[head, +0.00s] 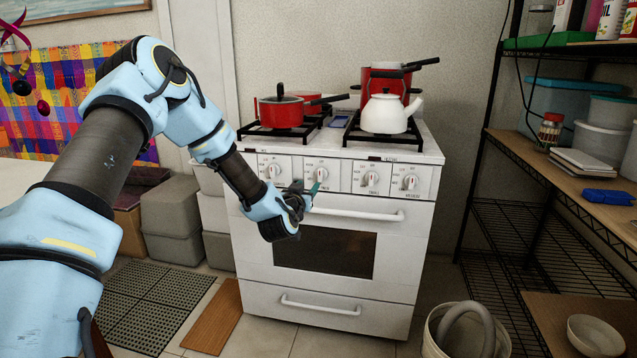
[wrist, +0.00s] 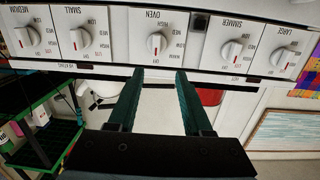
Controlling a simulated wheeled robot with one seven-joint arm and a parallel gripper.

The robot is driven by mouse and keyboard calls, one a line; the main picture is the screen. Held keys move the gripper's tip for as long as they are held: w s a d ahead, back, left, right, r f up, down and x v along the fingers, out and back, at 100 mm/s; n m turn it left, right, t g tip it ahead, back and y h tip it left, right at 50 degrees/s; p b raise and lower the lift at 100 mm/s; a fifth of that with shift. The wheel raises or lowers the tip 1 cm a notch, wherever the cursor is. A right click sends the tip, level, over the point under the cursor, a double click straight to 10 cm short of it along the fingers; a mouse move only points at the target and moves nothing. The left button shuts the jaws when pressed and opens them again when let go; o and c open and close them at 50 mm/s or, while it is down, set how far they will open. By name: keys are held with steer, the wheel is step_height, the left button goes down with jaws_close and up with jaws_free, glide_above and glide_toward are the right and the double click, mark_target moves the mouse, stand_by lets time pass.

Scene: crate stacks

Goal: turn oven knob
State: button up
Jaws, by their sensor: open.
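The oven knob (wrist: 156,43) is a white dial labelled OVEN on the stove's front panel, in the upper middle of the wrist view. It also shows in the head view (head: 321,174), just above and right of my gripper. My gripper (wrist: 160,76) is open and empty, with its two green fingers pointing at the panel. The knob lies between the lines of the two fingers, a little beyond their tips in the picture. I cannot tell whether a finger touches the panel. In the head view my gripper (head: 307,188) is in front of the panel.
Other knobs flank it: simmer (wrist: 229,48) and small (wrist: 77,38). The oven door handle (head: 358,214) runs just below. Red pots (head: 280,113) and a white kettle (head: 385,115) stand on the stove. A wire shelf (head: 520,215) is at right, a bin (head: 433,345) at front.

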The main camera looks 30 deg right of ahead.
mark_target(320, 171)
steer(key=shift+t, duration=0.4)
steer(key=x, duration=0.3)
steer(key=p+x, duration=0.1)
steer(key=x, duration=0.3)
steer(key=d+p+x, duration=0.1)
steer(key=x, duration=0.3)
steer(key=shift+s, duration=0.25)
jaws_close()
